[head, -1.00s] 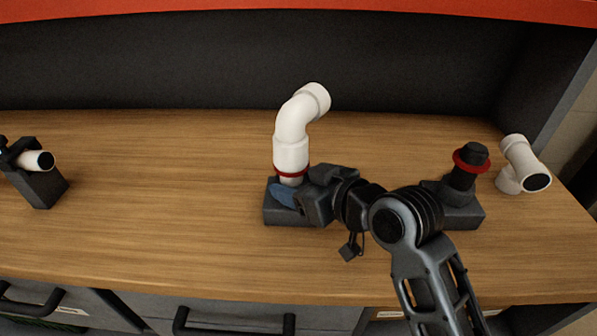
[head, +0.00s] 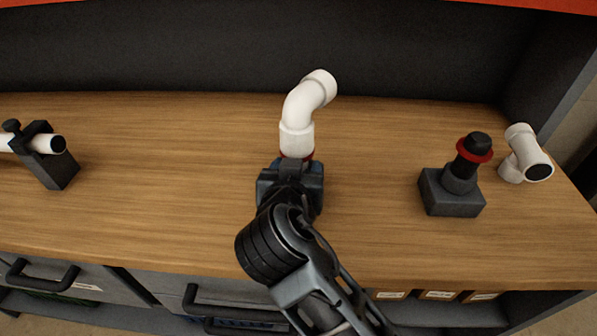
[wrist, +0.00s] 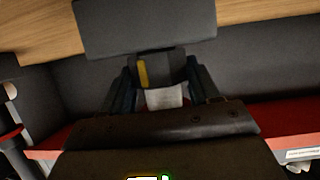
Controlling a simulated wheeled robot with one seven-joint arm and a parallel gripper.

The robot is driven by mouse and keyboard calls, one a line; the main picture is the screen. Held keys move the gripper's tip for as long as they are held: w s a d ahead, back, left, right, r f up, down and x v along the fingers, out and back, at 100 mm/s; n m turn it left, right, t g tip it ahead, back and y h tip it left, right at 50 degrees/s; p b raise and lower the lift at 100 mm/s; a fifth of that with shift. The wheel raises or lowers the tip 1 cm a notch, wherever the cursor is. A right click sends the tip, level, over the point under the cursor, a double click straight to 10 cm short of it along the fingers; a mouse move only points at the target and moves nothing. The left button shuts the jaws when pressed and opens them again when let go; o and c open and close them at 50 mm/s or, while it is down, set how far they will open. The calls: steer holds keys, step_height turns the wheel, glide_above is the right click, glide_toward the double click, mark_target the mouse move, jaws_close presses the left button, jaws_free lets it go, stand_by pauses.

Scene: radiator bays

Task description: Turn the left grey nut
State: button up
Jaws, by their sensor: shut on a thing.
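The left grey nut (wrist: 168,70) shows in the wrist view as a dark grey piece with a yellow mark. It sits between the two fingers of my gripper (head: 292,172), which is shut on it. A grey block base (wrist: 145,25) lies beyond the nut in the wrist view. In the head view, a white elbow pipe (head: 297,115) stands upright above my gripper, its upper end bent to the right. A red ring (head: 310,156) shows at the pipe's foot. My gripper and arm hide the nut and most of the base in the head view.
A second stand (head: 452,195) with a red ring and black top is to the right. A white pipe fitting (head: 524,155) lies at the far right. A dark clamp block (head: 58,170) holds a white pipe at the left. The wooden bench (head: 150,190) between is clear.

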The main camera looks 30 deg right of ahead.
steer(key=shift+w+a+f+m+g+h+b, duration=0.1)
steer(key=shift+m+g+h+b, duration=0.3)
steer(key=shift+m+g+h, duration=0.5)
steer(key=shift+w+a+m+g+h+b, duration=0.1)
steer(key=shift+m+g+h+b, duration=0.25)
steer(key=shift+m+g+h, duration=0.5)
steer(key=shift+m, duration=0.35)
steer(key=o, duration=1.1)
steer(key=shift+c, duration=0.2)
steer(key=v, duration=0.7)
steer(key=shift+s+a+b, duration=0.2)
steer(key=shift+a+b, duration=0.1)
steer(key=shift+b, duration=0.1)
steer(key=shift+r, duration=0.25)
